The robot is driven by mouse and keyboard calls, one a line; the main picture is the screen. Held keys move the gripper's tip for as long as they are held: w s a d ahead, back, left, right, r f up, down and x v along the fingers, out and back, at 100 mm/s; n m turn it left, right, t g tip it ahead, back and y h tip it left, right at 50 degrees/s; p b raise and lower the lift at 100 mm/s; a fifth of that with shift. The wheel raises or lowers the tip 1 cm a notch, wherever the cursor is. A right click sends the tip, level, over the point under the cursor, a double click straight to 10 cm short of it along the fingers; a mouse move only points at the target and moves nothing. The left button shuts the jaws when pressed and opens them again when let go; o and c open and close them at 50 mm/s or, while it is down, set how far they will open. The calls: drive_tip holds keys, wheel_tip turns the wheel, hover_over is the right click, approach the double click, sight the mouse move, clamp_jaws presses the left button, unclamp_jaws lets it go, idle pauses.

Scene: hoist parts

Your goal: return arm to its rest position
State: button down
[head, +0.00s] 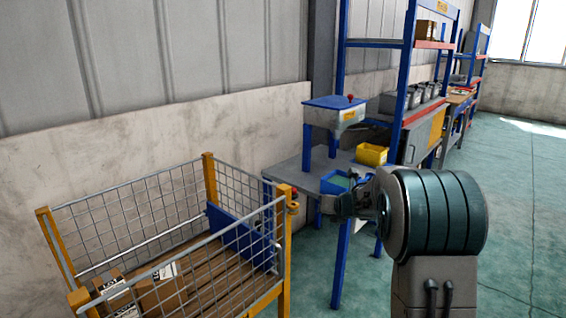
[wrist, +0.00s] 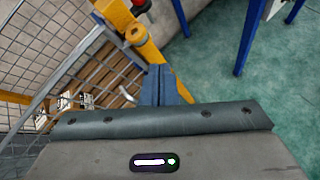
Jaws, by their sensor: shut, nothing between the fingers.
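My arm stands at the right of the head view, with its large teal-and-grey joint in front of the workbench. My gripper (wrist: 168,85) shows in the wrist view as two dark blue-grey fingers pressed together, with nothing between them. It is over or beside the yellow corner post (wrist: 148,45) of the wire-mesh crate; I cannot tell whether they touch. In the head view the gripper's fingers are hidden or too small to make out.
The wire-mesh crate (head: 286,262) holds cardboard boxes (head: 160,293) on a wooden floor. Behind it is a workbench (head: 312,176) with a blue bin (head: 335,183) and a yellow bin (head: 371,154). Blue shelving (head: 345,62) runs along the wall. The green floor (head: 525,215) at right is clear.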

drive_tip(key=s+d+r+m+h+p, duration=0.25)
drive_tip(key=s+r+m, duration=0.4)
drive_tip(key=m, duration=0.35)
drive_tip(key=s+d+r+m+h+p, duration=0.2)
drive_tip(key=s+d+r+m+h, duration=0.3)
drive_tip(key=s+m, duration=0.4)
drive_tip(key=s+a+f+m+g+y+p, duration=0.1)
drive_tip(key=s+a+m+g+p, duration=0.1)
drive_tip(key=s+m, duration=0.6)
drive_tip(key=s+a+f+m+g+y+p, duration=0.1)
drive_tip(key=s+a+m+g, duration=0.4)
drive_tip(key=s, duration=1.3)
drive_tip(key=m+y+p, duration=0.1)
drive_tip(key=m, duration=0.3)
drive_tip(key=shift+s+m+g, duration=0.3)
